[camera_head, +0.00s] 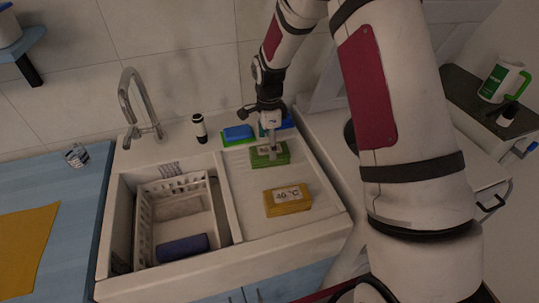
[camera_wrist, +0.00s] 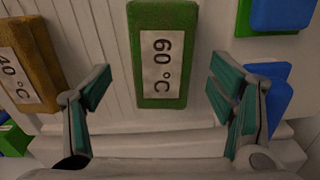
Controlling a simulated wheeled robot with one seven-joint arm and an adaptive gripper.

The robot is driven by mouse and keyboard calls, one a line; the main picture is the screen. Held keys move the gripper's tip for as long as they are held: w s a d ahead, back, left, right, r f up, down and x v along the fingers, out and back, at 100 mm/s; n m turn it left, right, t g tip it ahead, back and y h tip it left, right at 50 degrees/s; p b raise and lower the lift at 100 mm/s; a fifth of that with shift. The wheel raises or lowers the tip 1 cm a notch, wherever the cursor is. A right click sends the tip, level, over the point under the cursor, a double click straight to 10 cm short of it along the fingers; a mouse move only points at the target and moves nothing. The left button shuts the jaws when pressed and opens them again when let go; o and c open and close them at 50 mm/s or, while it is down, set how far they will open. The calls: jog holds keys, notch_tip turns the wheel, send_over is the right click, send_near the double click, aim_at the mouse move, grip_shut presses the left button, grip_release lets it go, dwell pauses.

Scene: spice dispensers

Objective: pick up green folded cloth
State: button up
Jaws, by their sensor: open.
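The green folded cloth (camera_head: 266,159) lies on the white ribbed drainboard beside the sink, under my gripper (camera_head: 271,146). In the wrist view the green cloth (camera_wrist: 162,15) carries a white label reading "60 °C". My gripper (camera_wrist: 160,90) is open there, with one teal-padded finger on each side of the cloth's near end. Nothing is between the pads except the view of the cloth and the drainboard. I cannot tell whether the fingers reach down to the cloth's height.
A yellow-brown folded cloth (camera_head: 287,200) labelled "40 °C" lies nearer on the drainboard. Blue and green sponges (camera_head: 238,134) lie behind. The sink at left holds a white basket (camera_head: 147,230) with a dark blue roll (camera_head: 183,248). A faucet (camera_head: 133,100) stands behind it.

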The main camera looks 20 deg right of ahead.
jog(key=shift+w+d+f+p, duration=0.1)
jog(key=shift+f+p, duration=0.35)
jog(key=shift+f, duration=1.9)
jog(key=c, duration=1.3)
